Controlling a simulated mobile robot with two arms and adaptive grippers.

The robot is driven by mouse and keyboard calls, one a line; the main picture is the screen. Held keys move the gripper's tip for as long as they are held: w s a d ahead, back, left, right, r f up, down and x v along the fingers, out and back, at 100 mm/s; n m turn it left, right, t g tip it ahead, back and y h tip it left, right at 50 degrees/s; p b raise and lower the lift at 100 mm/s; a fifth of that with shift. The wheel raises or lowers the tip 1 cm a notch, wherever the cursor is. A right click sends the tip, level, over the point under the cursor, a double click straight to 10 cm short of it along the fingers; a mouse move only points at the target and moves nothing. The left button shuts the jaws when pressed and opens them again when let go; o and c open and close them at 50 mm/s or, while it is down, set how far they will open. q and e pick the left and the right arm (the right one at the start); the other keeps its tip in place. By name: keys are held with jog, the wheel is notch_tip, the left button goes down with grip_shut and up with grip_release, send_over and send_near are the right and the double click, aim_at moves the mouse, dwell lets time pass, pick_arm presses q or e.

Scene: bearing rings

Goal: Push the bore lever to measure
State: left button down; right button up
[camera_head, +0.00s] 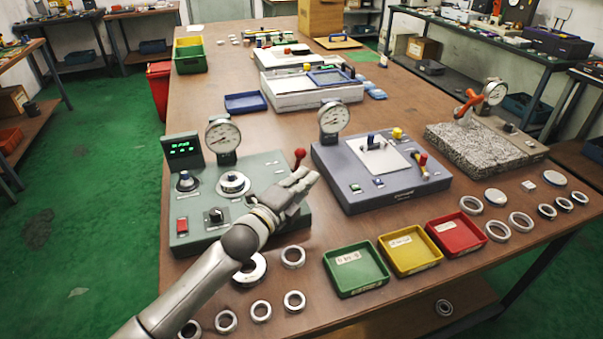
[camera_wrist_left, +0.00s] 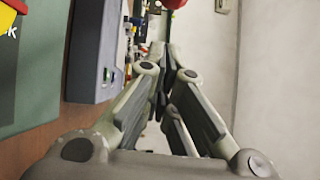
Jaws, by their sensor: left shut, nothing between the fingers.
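The green-grey gauge box (camera_head: 190,210) stands at the near left of the table, with a dial gauge (camera_head: 222,137) and a green digital display (camera_head: 182,147). A lever with a red ball knob (camera_head: 299,153) rises at its right edge; the knob also shows at the top of the left wrist view (camera_wrist_left: 172,3). My left gripper (camera_head: 305,178) is shut and empty, just below the knob in the head view. It covers the lever's lower part, and I cannot tell whether it touches the lever. A ring sits on the box's round mount (camera_head: 233,184). My right gripper is not in view.
A purple-grey gauge box (camera_head: 330,172) stands right of the gripper. Green (camera_head: 355,284), yellow (camera_head: 409,264) and red (camera_head: 456,247) trays lie in front. Several loose bearing rings (camera_head: 293,257) lie near the front edge.

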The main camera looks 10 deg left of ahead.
aim_at(297, 164)
pick_arm(q)
jog(key=shift+w+a+r+b, duration=0.1)
jog(key=shift+w+a+b, duration=0.1)
jog(key=shift+w, duration=0.45)
jog(key=shift+w+a+b, duration=0.15)
jog(key=shift+w+a, duration=0.05)
jog(key=shift+w, duration=0.4)
jog(key=shift+w+a+r+b, duration=0.1)
jog(key=shift+w+a+b, duration=0.1)
jog(key=shift+w, duration=0.45)
